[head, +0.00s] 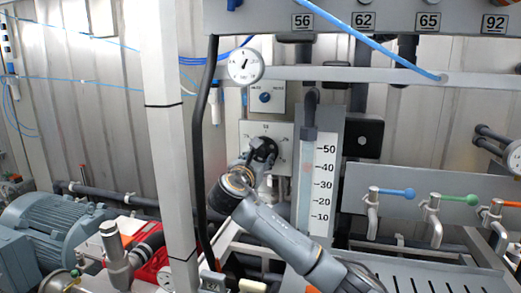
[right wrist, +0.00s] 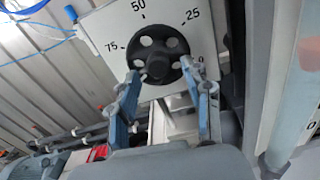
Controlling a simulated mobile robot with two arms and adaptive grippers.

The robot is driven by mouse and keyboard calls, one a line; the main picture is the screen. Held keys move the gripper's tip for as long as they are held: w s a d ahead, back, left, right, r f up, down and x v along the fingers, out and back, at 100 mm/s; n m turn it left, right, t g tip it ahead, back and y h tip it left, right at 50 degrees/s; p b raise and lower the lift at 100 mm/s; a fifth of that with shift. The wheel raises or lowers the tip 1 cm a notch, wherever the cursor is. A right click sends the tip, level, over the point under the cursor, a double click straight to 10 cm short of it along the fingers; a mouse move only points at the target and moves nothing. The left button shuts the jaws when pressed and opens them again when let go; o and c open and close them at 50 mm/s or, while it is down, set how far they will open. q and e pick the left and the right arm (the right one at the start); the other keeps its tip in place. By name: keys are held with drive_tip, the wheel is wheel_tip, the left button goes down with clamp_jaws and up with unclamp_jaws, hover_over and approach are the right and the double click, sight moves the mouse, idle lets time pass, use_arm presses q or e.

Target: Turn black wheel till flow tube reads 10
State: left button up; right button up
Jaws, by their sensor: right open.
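The black wheel (right wrist: 150,45) fills the upper middle of the right wrist view, on a pale plate (right wrist: 110,22) marked 75, 50, 25 and 0. In the head view the wheel (head: 264,147) is partly covered by my right gripper (head: 258,166). That gripper (right wrist: 168,84) is open, its two blue-padded fingers on either side of the wheel's lower part. I cannot tell whether they touch it. The flow tube (head: 307,190) stands right of the wheel, beside a white scale from 10 to 50. A faint reddish mark in it sits near 40. My left gripper is out of view.
A round gauge (head: 245,66) hangs above the wheel. Blue, green and orange-handled taps (head: 433,215) line the right. A blue-grey motor (head: 50,232) stands at lower left. A pale post (head: 165,130) rises left of the wheel.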

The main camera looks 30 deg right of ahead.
drive_tip(key=shift+w+d+r, duration=0.15)
drive_tip(key=shift+w+d, duration=0.3)
drive_tip(key=shift+w, duration=0.05)
drive_tip(key=shift+c, duration=0.4)
clamp_jaws()
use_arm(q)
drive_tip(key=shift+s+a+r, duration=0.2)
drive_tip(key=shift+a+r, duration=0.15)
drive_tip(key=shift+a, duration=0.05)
